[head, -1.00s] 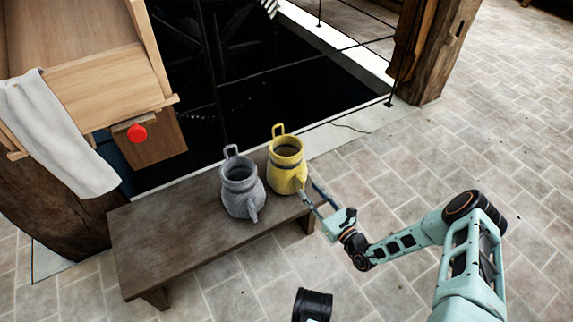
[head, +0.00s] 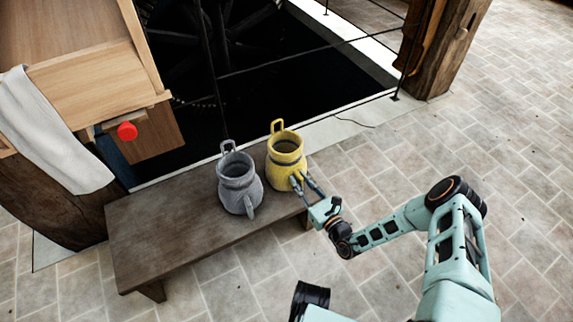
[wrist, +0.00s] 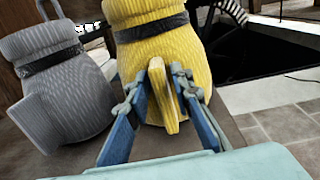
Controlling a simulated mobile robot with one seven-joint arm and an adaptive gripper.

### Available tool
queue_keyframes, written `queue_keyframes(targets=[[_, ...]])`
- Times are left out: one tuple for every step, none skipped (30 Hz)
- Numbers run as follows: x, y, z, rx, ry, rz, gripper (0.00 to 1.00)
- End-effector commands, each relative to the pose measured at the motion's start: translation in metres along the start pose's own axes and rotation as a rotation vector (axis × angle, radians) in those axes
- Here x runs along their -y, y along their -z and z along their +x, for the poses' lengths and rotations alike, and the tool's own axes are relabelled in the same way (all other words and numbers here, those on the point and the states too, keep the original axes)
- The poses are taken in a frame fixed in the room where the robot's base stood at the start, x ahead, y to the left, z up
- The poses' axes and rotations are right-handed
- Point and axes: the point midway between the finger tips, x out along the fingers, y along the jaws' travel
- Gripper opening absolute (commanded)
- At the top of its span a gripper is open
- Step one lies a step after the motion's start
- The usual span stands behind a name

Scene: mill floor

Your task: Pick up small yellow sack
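The small yellow sack (head: 286,164) stands upright at the right end of a wooden bench (head: 165,245), with a loop handle at its back and a flap on its front. My gripper (head: 300,183) is at the sack's front right. In the wrist view the yellow sack (wrist: 165,65) fills the middle. There my gripper's fingers (wrist: 168,92) stand apart on either side of the front flap (wrist: 164,98). A gap shows on the left of the flap; whether the right finger touches it I cannot tell.
A grey sack (head: 238,185) stands on the bench just left of the yellow one. A wooden chute with a red knob (head: 127,131) and a white cloth (head: 55,130) are at the left. A dark pit with a railing lies behind.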

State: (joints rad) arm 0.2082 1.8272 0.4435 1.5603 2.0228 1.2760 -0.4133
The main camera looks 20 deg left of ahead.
Motion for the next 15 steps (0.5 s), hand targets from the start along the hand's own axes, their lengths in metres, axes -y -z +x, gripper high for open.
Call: queue_keyframes(targets=[[0.0001,-0.0001,0.0,0.0,0.0,0.0,0.13],[0.0001,-0.0001,0.0,0.0,0.0,0.0,0.1],[0.0002,-0.0001,-0.0001,0.0,0.0,0.0,0.05],[0.0002,-0.0001,-0.0001,0.0,0.0,0.0,0.02],[0.0002,-0.0001,-0.0001,0.0,0.0,0.0,0.0],[0.0002,-0.0001,-0.0001,0.0,0.0,0.0,0.0],[0.0002,-0.0001,-0.0001,0.0,0.0,0.0,0.0],[0.0002,-0.0001,-0.0001,0.0,0.0,0.0,0.0],[0.0002,-0.0001,-0.0001,0.0,0.0,0.0,0.0],[0.0002,-0.0001,-0.0001,0.0,0.0,0.0,0.0],[0.0002,-0.0001,-0.0001,0.0,0.0,0.0,0.0],[0.0002,-0.0001,-0.0001,0.0,0.0,0.0,0.0],[0.0003,-0.0005,0.0001,0.001,0.0,0.0,0.0],[0.0003,-0.0005,0.0001,0.001,0.0,0.0,0.0],[0.0003,-0.0005,0.0001,0.001,0.0,0.0,0.0]])
